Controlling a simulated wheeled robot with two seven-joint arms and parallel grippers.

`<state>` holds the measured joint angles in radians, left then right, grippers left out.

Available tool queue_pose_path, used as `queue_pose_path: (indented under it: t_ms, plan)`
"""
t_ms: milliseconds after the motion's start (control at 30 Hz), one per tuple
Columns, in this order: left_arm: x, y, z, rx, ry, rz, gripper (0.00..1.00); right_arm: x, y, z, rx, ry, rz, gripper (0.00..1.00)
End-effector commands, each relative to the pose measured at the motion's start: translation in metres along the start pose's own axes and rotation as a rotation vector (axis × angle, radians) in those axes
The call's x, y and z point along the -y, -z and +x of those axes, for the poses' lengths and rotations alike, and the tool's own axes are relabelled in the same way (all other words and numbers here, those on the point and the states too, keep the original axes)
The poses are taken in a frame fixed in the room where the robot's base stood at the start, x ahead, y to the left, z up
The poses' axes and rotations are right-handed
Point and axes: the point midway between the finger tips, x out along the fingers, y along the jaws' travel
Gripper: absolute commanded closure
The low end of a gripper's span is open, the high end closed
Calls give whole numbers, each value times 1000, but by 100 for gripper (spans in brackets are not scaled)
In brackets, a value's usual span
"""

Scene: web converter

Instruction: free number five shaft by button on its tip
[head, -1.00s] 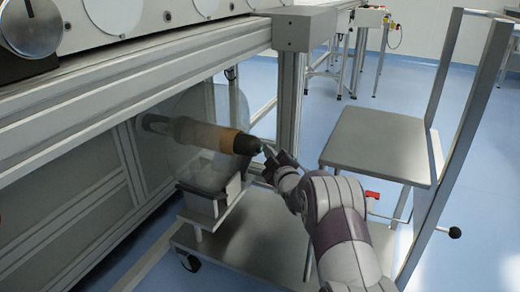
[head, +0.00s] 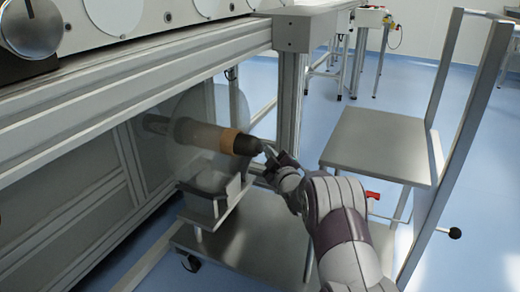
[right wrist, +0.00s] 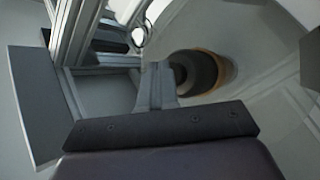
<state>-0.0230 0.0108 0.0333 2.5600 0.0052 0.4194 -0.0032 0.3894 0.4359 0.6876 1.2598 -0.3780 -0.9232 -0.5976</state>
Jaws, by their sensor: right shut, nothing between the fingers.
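The shaft (head: 160,124) runs through a translucent roll (head: 205,100) under the machine. An orange-brown core ring (head: 228,140) sits near its outer end, and its dark tip (head: 246,145) points toward my right gripper. My right gripper (head: 267,152) is shut and empty, with its fingertips at or very close to the tip; I cannot tell if they touch. In the right wrist view the shaft's round dark end (right wrist: 190,72) shows just beyond the gripper. The button and the number on the shaft are too small to make out. My left gripper is out of view.
A grey cradle (head: 205,207) on a wheeled cart (head: 265,238) stands beneath the roll. The cart's raised shelf (head: 380,146), upright frame and handle are right of my arm. The machine's beam (head: 130,90) overhangs at the left, with a post (head: 289,105) behind the tip.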

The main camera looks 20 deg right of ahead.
Motion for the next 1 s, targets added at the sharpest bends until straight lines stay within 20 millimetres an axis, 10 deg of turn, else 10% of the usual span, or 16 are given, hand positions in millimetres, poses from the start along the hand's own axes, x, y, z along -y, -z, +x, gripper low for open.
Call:
queue_pose_path:
  t_ms: [1000]
  plan:
    - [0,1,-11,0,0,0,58,-30,-31,-42,1,0,0,100]
